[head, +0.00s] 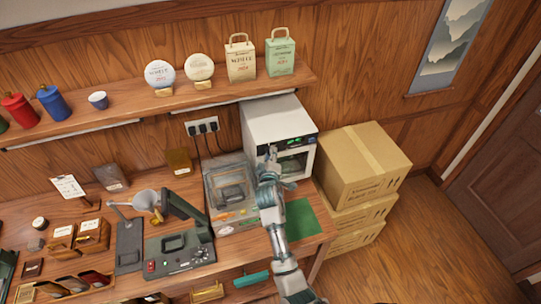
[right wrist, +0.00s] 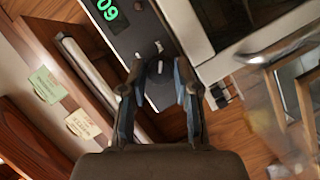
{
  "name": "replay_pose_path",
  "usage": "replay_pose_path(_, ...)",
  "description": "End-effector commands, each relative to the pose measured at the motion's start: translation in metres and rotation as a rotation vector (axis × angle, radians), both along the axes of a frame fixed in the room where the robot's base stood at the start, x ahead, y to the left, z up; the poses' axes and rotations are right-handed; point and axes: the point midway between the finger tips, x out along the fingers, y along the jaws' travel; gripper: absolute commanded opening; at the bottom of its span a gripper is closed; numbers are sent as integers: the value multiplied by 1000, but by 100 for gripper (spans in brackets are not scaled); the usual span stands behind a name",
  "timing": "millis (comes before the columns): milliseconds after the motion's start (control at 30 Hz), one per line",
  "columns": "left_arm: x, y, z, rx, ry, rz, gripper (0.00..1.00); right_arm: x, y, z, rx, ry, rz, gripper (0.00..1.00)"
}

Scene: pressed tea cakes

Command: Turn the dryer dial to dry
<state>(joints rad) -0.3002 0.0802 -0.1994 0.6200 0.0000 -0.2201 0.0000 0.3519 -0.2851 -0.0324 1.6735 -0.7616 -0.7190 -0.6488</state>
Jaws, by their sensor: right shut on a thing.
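The dryer (head: 272,120) is a white box at the right end of the bench, with a dark front panel and a green lit display (head: 295,140). The display shows again in the right wrist view (right wrist: 107,9). My right gripper (head: 270,156) reaches up to the left part of the dryer's front. In the right wrist view my right gripper (right wrist: 158,70) has its two fingers on either side of a small dial (right wrist: 159,66) on the dark panel, shut on it. The fingers partly hide the dial, and I cannot read its setting. My left gripper is out of view.
A clear tray-like case (head: 228,180) stands left of my right arm, and a green mat (head: 301,219) lies to its right. Stacked cardboard boxes (head: 365,165) stand right of the dryer. A shelf (head: 150,105) with tins and bags runs above the bench.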

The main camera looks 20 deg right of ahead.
Motion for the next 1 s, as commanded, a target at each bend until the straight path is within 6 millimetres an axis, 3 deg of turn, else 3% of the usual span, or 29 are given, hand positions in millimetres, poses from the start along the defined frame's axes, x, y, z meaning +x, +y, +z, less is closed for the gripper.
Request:
replay_pose_path(267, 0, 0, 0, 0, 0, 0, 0, 0, 0, 0, 1, 1, 0, 0)
replay_pose_path(300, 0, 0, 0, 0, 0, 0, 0, 0, 0, 0, 1, 1, 0, 35)
replay_pose_path(400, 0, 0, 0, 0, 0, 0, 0, 0, 0, -1, 1, 1, 0, 56)
replay_pose_path(767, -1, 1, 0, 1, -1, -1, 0, -6, 2, 0, 0, 1, 0, 56)
replay_pose_path(1000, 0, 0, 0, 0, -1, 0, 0, -47, 16, 7, 2, 2, 1, 56)
